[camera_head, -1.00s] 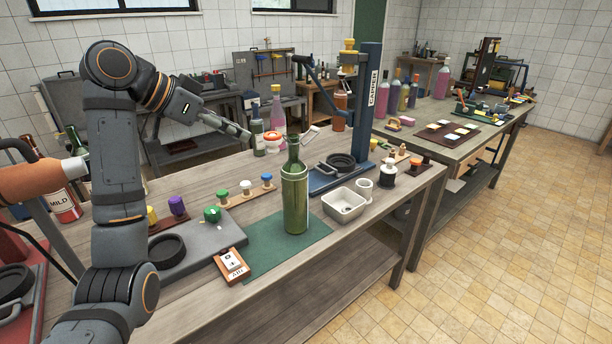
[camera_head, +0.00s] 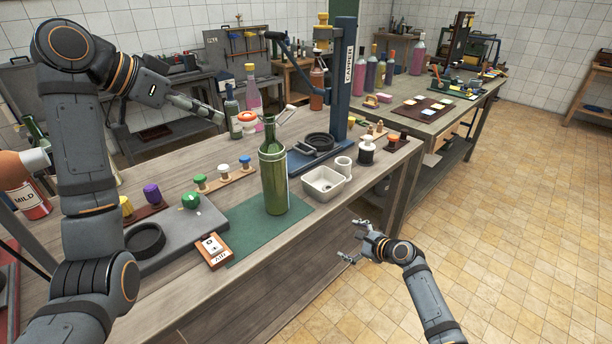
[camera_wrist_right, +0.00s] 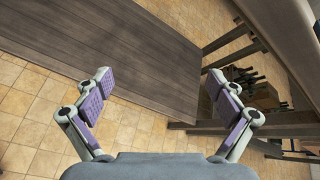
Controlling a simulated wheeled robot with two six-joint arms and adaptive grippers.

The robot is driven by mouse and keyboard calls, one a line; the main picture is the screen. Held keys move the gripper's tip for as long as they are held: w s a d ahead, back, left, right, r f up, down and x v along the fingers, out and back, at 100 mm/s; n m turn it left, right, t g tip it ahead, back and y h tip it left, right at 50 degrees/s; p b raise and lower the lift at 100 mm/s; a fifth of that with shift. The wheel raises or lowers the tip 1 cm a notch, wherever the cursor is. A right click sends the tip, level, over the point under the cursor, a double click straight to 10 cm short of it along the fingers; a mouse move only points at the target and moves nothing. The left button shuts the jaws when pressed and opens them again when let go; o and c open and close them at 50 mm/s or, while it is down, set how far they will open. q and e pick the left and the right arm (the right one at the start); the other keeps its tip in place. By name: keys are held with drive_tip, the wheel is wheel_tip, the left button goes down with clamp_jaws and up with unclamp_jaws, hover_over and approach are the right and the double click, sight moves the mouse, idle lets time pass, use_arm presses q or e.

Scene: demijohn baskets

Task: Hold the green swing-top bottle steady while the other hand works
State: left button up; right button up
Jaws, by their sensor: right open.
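The green swing-top bottle (camera_head: 273,182) stands upright on a dark green mat (camera_head: 237,222) on the near bench. A white stopper-like piece (camera_head: 287,112) on thin wire sticks out beside its neck. My left gripper (camera_head: 221,117) is left of and behind the bottle neck, apart from it; it is seen side-on, so its opening cannot be told. My right gripper (camera_head: 352,241) is open and empty, off the bench's front edge, right of and lower than the bottle. Its two spread fingers also show in the right wrist view (camera_wrist_right: 158,84), with no bottle in sight there.
A white basin (camera_head: 324,183) and a blue capper (camera_head: 342,90) stand right of the bottle. A grey plate with a black ring (camera_head: 145,239) and an orange-brown card block (camera_head: 212,251) lie left. An orange-and-white ring (camera_head: 247,119) is near my left gripper. Bench front is open floor.

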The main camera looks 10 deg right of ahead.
drive_tip(key=a+r, duration=0.1)
drive_tip(key=r, duration=0.3)
drive_tip(key=w+a+r+m+y, duration=0.1)
drive_tip(key=r, duration=0.3)
drive_tip(key=w+a+r+t+y, duration=0.1)
drive_tip(key=r, duration=0.3)
drive_tip(key=shift+w+m, duration=0.25)
drive_tip(key=shift+m, duration=0.15)
drive_tip(key=m+y, duration=0.1)
drive_tip(key=y, duration=0.5)
approach(272, 161)
drive_tip(key=w+f, duration=0.2)
drive_tip(key=w, duration=0.1)
drive_tip(key=x, duration=1)
drive_tip(key=shift+w+f, duration=0.25)
drive_tip(key=shift+w, duration=0.15)
drive_tip(key=c, duration=1.9)
drive_tip(key=shift+c, duration=0.2)
use_arm(q)
clamp_jaws()
